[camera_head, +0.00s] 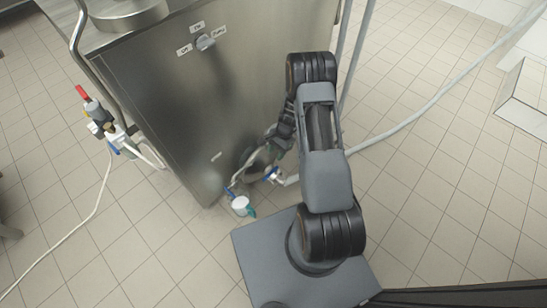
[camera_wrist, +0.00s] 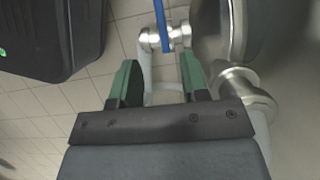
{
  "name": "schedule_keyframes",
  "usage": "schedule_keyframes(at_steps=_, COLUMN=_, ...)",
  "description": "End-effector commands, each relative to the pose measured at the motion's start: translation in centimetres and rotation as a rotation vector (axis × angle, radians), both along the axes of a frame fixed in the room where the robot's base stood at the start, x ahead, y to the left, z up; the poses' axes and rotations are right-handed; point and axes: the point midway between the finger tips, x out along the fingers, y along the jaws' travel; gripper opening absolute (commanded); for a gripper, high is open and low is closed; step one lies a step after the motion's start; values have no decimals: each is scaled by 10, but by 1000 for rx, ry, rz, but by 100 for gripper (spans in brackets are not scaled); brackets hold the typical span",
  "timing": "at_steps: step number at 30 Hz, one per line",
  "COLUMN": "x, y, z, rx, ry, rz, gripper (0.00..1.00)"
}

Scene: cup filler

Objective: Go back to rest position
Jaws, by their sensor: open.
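My gripper (camera_wrist: 159,66) shows in the wrist view with its two green fingers apart. Beyond and between them is a pale pipe-like shape; I cannot tell whether it touches them. A metal valve with a blue handle (camera_wrist: 165,35) is just ahead of the fingertips. In the head view my arm bends over and reaches down beside the steel machine (camera_head: 210,100), low near its right corner. The gripper itself is hard to make out there. A small white item (camera_head: 240,203) with blue and teal parts shows near the machine's foot; I cannot tell exactly what it is.
Valves with red and blue handles (camera_head: 100,115) stick out on the machine's left side. A pale hose (camera_head: 420,108) runs off to the right, and a thin cable (camera_head: 98,200) lies on the left. The tiled floor (camera_head: 440,200) is largely open at right.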

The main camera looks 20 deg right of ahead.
Motion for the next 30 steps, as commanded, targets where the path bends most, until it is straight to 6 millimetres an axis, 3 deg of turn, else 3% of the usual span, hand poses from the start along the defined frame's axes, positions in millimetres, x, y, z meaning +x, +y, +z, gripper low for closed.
schedule_keyframes(at_steps=5, x=2, y=-3, z=9, rx=0, ry=0, rz=0, gripper=42)
schedule_keyframes(at_steps=23, x=2, y=-4, z=11, rx=-1, ry=-1, rz=1, gripper=42)
schedule_keyframes(at_steps=26, x=3, y=-3, z=23, rx=-3, ry=-11, rz=14, gripper=42)
schedule_keyframes(at_steps=29, x=8, y=-1, z=55, rx=-12, ry=-40, rz=54, gripper=42)
schedule_keyframes(at_steps=30, x=9, y=1, z=76, rx=-18, ry=-58, rz=82, gripper=42)
